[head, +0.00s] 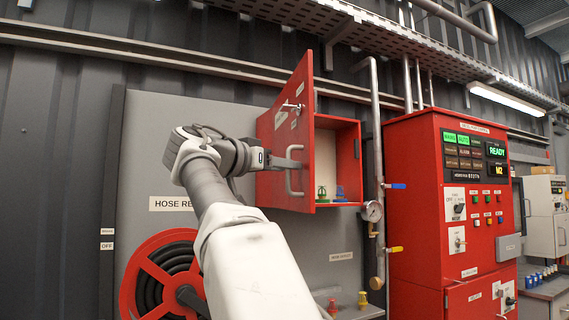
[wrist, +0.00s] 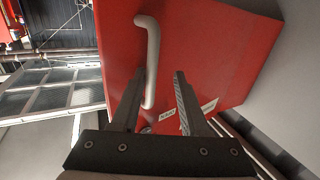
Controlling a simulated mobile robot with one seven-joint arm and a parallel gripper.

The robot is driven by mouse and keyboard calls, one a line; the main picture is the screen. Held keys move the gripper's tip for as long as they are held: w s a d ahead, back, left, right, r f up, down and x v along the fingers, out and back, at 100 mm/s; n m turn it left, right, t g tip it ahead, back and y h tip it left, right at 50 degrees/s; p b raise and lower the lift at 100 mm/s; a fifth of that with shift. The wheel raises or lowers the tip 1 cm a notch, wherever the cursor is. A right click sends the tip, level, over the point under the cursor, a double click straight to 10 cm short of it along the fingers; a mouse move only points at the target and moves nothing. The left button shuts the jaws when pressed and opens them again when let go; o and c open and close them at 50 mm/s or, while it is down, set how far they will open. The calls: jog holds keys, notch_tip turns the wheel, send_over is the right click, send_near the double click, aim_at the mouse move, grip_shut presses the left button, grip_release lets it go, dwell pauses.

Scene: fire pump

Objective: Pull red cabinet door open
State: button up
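The red cabinet door (head: 303,130) stands swung open on the wall cabinet, showing part of its inside (head: 347,150). Its pale bar handle (head: 289,184) is on the door's outer face, and also shows in the wrist view (wrist: 151,50) against the red door (wrist: 215,55). My gripper (head: 287,160) is at the handle. In the wrist view its fingers (wrist: 157,74) are apart, with the handle's lower end between them, close to the left finger. I cannot tell whether that finger touches the handle.
A vertical pipe with a gauge (head: 372,211) and a red control panel (head: 455,200) stand to the right. A red hose reel (head: 150,255) is at lower left.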

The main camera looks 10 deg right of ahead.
jog(key=shift+s+r, duration=0.15)
jog(key=v, duration=1.7)
jog(key=shift+a, duration=0.15)
